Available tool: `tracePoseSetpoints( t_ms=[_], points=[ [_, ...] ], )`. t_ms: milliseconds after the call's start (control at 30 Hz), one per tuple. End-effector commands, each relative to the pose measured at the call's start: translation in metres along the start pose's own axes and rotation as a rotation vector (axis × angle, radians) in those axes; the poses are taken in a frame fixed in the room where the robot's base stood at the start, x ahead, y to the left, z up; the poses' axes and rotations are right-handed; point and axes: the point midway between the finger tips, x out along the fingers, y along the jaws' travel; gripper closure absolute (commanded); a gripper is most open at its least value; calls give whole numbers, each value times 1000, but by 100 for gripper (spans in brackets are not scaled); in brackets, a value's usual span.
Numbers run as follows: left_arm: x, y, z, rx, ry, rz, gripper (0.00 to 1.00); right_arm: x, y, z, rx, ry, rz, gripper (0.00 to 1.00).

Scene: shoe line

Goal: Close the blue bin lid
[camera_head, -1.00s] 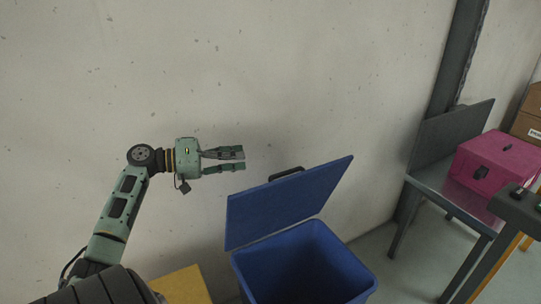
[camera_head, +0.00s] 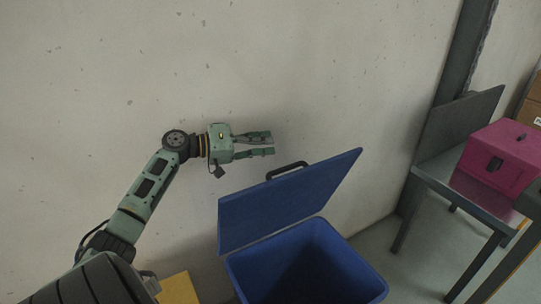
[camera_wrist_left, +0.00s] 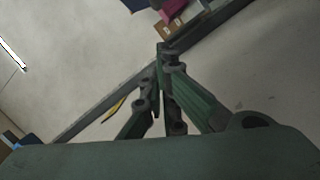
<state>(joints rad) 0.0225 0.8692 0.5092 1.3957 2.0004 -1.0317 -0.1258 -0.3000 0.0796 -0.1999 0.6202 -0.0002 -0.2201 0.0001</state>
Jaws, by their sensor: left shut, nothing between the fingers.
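The blue bin (camera_head: 305,264) stands on the floor at the lower middle of the head view, its opening facing up. Its blue lid (camera_head: 284,208) is raised, standing tilted up at the back of the opening, with a dark handle (camera_head: 287,171) on its upper edge. My left gripper (camera_head: 273,145) is shut and empty. It is beside the wall, above and behind the lid, just left of the handle in the picture and apart from it. In the left wrist view the fingers (camera_wrist_left: 164,52) also show. My right gripper is not in view.
A bare wall (camera_head: 250,60) rises behind the bin, close to my left gripper. A metal table (camera_head: 436,178) with a pink box (camera_head: 500,158) stands at the right. A yellow surface (camera_head: 178,289) lies left of the bin.

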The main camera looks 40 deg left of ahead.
Motion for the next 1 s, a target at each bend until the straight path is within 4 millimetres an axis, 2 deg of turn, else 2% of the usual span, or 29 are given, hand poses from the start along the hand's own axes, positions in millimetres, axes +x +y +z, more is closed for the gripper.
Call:
tracePoseSetpoints(
  t_ms=[100, 300, 767, 1000],
  points=[
    [5, 2, 17, -2, -3, -2, 100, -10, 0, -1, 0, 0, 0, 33],
    [9, 1, 35, 0, -1, -1, 100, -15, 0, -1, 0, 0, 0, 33],
    [11, 1, 40, 2, 0, 0, 100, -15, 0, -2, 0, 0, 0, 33],
    [27, 8, 51, 54, -1, -10, 100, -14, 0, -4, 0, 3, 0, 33]
  ],
)
